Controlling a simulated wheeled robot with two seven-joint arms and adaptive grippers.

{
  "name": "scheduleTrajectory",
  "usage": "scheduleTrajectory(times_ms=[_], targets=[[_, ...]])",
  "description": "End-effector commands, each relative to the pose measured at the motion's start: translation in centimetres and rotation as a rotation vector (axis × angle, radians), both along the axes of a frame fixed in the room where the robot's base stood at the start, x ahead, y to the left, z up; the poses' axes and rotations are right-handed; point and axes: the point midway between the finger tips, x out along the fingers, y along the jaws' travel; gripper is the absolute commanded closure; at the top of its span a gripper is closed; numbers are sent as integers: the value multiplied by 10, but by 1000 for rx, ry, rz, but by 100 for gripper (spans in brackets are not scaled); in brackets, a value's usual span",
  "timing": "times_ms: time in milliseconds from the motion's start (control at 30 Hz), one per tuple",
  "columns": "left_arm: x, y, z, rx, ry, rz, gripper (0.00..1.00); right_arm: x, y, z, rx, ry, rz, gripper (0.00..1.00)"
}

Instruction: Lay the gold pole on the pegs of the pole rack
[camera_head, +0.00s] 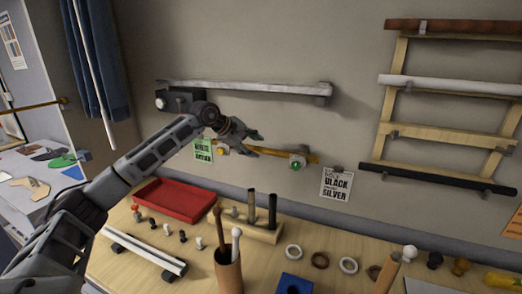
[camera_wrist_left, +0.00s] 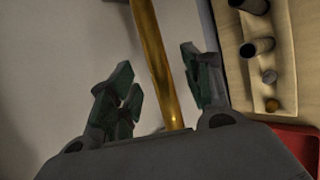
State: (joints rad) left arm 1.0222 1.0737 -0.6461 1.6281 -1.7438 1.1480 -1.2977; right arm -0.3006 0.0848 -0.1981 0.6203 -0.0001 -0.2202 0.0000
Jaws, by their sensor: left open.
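The pole rack (camera_head: 388,112) is a wooden ladder-like frame on the right wall. It bears a brown, a white and a black pole. Its third row has pegs (camera_head: 395,134) with no pole on them. My right gripper is not in view.
A pale rail (camera_head: 245,89) runs along the wall above my gripper. Below are a red tray (camera_head: 172,199), a wooden block with dark pegs (camera_head: 262,233), a brown cup with sticks (camera_head: 228,270) and several rings and small pieces.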

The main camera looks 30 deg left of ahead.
Motion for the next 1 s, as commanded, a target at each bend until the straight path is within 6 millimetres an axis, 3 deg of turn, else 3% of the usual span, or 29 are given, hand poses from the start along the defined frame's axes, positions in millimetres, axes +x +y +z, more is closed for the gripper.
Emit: scheduleTrajectory(times_ms=[300, 867, 1000], targets=[[22, -11, -17, -1, 1, 1, 51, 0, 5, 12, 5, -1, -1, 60], [24, -12, -20, 0, -1, 2, 51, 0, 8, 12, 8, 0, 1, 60], [24, -12, -20, 0, -1, 2, 69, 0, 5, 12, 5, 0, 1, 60]])
